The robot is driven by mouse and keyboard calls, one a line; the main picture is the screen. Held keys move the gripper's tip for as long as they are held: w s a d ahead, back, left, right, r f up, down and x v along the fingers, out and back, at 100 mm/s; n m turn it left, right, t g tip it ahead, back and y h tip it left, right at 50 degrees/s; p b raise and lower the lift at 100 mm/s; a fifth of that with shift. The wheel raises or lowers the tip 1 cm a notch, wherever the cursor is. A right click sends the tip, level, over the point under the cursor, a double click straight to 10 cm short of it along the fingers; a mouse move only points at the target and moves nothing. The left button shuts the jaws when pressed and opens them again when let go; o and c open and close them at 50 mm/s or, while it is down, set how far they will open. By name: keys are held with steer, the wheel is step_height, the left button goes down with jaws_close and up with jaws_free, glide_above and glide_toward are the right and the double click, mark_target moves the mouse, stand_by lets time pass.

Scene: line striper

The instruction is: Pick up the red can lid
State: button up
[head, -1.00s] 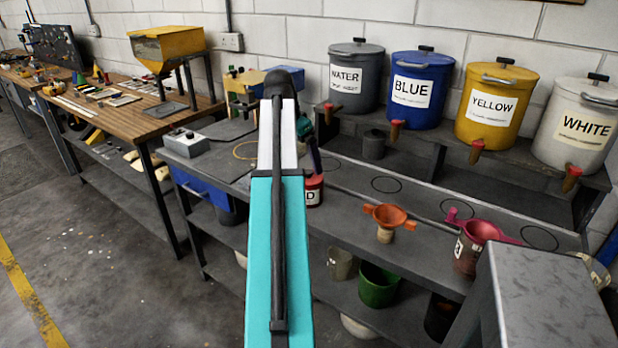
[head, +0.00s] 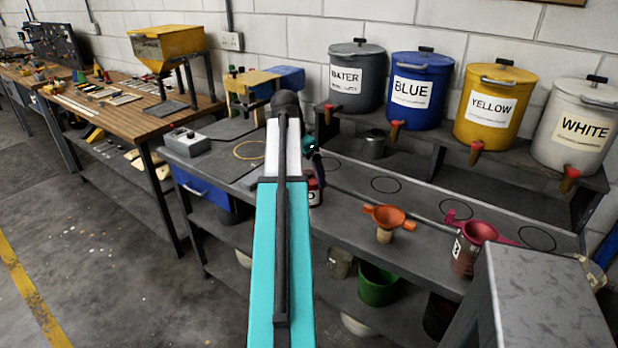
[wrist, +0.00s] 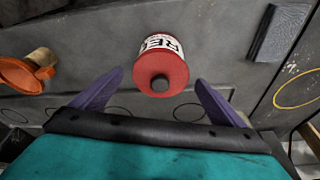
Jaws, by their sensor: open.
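The red can lid (wrist: 160,75) with its dark round knob faces the camera in the wrist view, on top of a can with a white label reading "RE". My gripper (wrist: 159,78) is open. Its two purple fingers stand apart, one to each side of the lid in the picture, and I see no contact. How far the fingertips are above the lid is hard to tell.
An orange funnel (head: 388,217) and a pink funnel (head: 477,231) stand right of the can. A grey lidded pot (head: 374,144) is behind it. Labelled buckets, including the blue one (head: 418,90), line the raised shelf. A yellow loop (wrist: 297,90) lies on the bench.

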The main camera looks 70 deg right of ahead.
mark_target(310, 171)
stand_by(0.4)
steer(key=c, duration=1.2)
steer(key=shift+r, duration=0.15)
steer(key=shift+r+b, duration=0.5)
steer(key=shift+r, duration=1.05)
steer(key=s+a, duration=0.2)
steer(key=a, duration=0.3)
steer(key=s+a+r+b, duration=0.1)
steer(key=s+a, duration=0.1)
steer(key=a, duration=0.3)
steer(key=s+a+b, duration=0.1)
steer(key=s+a, duration=0.1)
steer(key=a, duration=0.3)
steer(key=shift+r, duration=0.3)
steer(key=shift+w+d, duration=0.1)
